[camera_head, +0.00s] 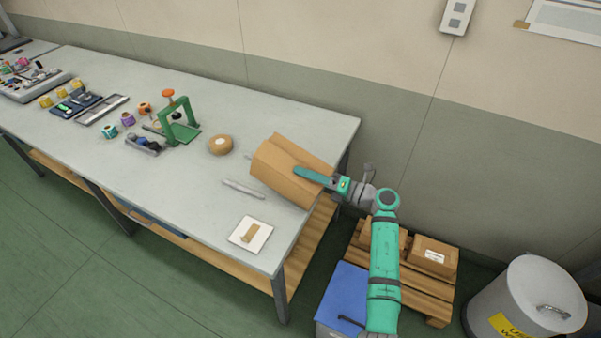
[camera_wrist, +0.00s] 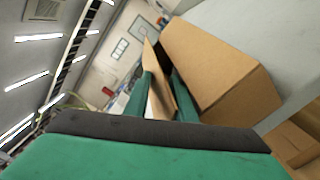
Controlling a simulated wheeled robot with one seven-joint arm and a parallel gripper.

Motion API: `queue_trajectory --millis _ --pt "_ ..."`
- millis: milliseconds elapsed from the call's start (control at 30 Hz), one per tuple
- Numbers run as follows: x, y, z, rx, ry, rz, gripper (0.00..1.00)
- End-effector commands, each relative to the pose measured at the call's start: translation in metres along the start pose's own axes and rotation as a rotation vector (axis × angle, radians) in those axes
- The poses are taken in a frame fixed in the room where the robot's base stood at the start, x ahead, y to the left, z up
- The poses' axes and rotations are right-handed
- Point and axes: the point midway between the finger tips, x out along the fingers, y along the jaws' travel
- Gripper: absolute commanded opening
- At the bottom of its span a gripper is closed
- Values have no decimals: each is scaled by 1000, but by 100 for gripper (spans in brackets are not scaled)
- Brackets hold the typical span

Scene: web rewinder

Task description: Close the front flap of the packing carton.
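The brown packing carton (camera_head: 279,176) stands at the right end of the workbench. It also fills the upper right of the wrist view (camera_wrist: 222,75). There, a thin cardboard flap (camera_wrist: 152,62) stands away from the carton body with a dark gap between them. My gripper (camera_head: 300,172) reaches to the carton from the right in the head view. In the wrist view its two green fingers (camera_wrist: 164,88) are apart, with the flap's panel between them. One finger lies in or beside the gap. The fingertips' contact with the cardboard is unclear.
On the bench (camera_head: 205,205) are a tape roll (camera_head: 221,145), a silver bar (camera_head: 244,189), a white pad with a brown piece (camera_head: 262,240) and a green stand (camera_head: 181,127). A pallet with boxes (camera_head: 433,254), a blue-lidded bin (camera_head: 345,292) and a grey drum (camera_head: 535,300) stand on the floor.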

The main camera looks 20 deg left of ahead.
Motion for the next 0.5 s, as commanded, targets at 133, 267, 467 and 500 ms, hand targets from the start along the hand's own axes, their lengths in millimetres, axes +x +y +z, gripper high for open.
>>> queue_trajectory --millis 133,267,467,500 --pt "-12 -7 -3 7 0 -11 21" --pt "-19 -7 -3 7 0 -11 21" --pt "-26 -7 -3 7 -1 -11 21" --pt "-26 -7 -3 7 0 -11 21"
